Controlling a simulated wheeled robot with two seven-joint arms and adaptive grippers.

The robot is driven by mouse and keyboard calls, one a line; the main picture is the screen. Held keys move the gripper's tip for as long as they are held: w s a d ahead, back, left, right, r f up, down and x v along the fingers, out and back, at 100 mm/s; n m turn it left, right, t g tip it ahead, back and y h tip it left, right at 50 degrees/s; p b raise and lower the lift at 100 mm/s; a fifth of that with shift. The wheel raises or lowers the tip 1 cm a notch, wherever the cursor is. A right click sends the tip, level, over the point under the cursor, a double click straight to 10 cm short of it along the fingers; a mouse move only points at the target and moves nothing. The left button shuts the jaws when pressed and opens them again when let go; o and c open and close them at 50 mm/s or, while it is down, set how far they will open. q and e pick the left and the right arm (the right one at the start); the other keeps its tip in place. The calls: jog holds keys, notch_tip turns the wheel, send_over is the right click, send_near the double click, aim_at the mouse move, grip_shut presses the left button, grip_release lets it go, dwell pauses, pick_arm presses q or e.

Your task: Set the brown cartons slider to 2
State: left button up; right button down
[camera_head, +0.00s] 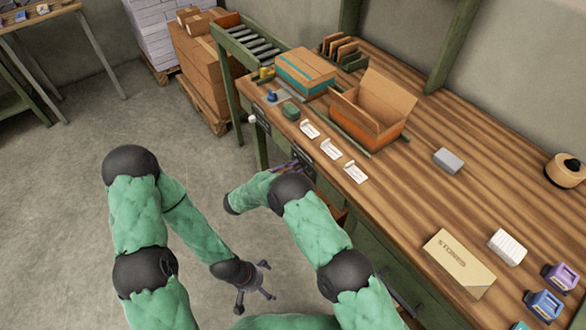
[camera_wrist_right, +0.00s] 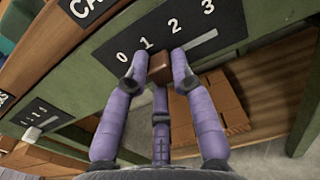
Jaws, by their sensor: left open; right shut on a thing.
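In the right wrist view, a dark slider plate (camera_wrist_right: 110,42) on the green bench front carries the numbers 0 to 3. A pale slot (camera_wrist_right: 204,43) runs below the numbers. The brown slider knob (camera_wrist_right: 160,69) sits about level with the 1. My right gripper (camera_wrist_right: 160,78) is shut on the knob, its purple fingers around it. In the head view my right gripper (camera_head: 292,166) is at the bench front, partly hidden by the arm. My left gripper (camera_head: 257,284) is open and empty above the floor, apart from the bench.
A second slider plate (camera_wrist_right: 40,114) with a white knob (camera_wrist_right: 32,134) is at the left in the wrist view. On the bench stand an open carton (camera_head: 372,105), a closed carton (camera_head: 305,70) and several white cards (camera_head: 331,149). The floor (camera_head: 60,210) at left is clear.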

jog(key=shift+s+d+r+p, duration=0.2)
jog(key=shift+s+d+p, duration=0.4)
jog(key=shift+s+d, duration=0.4)
jog(key=shift+s+a, duration=0.1)
jog(key=shift+a, duration=0.05)
jog(key=c, duration=1.1)
grip_release()
jog(key=shift+s+f, duration=0.1)
jog(key=v, duration=0.7)
jog(key=shift+s+a, duration=0.1)
jog(key=shift+a, duration=0.05)
